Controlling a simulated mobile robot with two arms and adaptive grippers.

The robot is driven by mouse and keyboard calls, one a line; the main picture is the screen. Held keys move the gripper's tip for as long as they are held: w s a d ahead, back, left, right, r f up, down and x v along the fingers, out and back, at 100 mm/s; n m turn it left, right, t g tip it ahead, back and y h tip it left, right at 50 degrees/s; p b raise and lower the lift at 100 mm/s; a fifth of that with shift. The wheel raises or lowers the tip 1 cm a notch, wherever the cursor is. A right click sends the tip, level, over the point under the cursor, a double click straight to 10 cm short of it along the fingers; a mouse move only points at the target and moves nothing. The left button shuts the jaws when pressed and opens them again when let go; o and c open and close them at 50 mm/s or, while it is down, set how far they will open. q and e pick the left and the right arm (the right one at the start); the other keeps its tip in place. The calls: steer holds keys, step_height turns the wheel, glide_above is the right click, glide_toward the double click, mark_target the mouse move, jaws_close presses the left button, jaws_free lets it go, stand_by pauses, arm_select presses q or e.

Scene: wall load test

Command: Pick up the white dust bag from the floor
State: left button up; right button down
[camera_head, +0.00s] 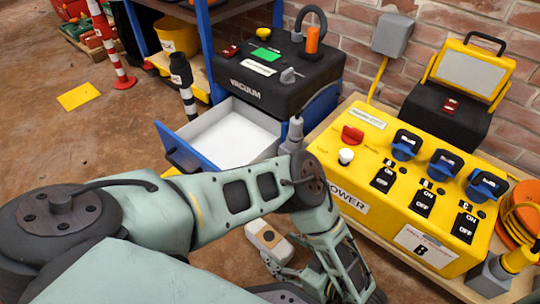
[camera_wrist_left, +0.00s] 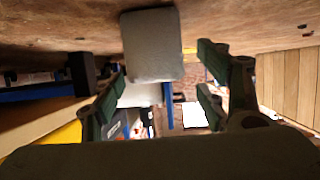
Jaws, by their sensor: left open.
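My left gripper (camera_head: 285,268) is low, close beside the bag's near end, and partly hidden by my own arm. In the left wrist view, which shows the floor at the top, my left gripper (camera_wrist_left: 162,90) is open. A pale grey block, apparently the dust bag (camera_wrist_left: 152,45), shows ahead between and beyond the fingers; I cannot tell whether they touch it. My right gripper is not in view.
A blue drawer (camera_head: 179,147) with a white inside stands open below the black vacuum unit (camera_head: 270,85). The yellow power box (camera_head: 400,190) with switches stands close on the right. Open floor lies at the left.

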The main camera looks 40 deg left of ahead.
mark_target(270, 240)
arm_select(q)
steer(key=b+x, duration=0.4)
steer(key=x, duration=0.1)
steer(key=shift+w+f, duration=0.15)
steer(key=shift+f, duration=0.05)
steer(key=shift+a, duration=0.35)
steer(key=shift+r, duration=0.1)
steer(key=c, duration=1.3)
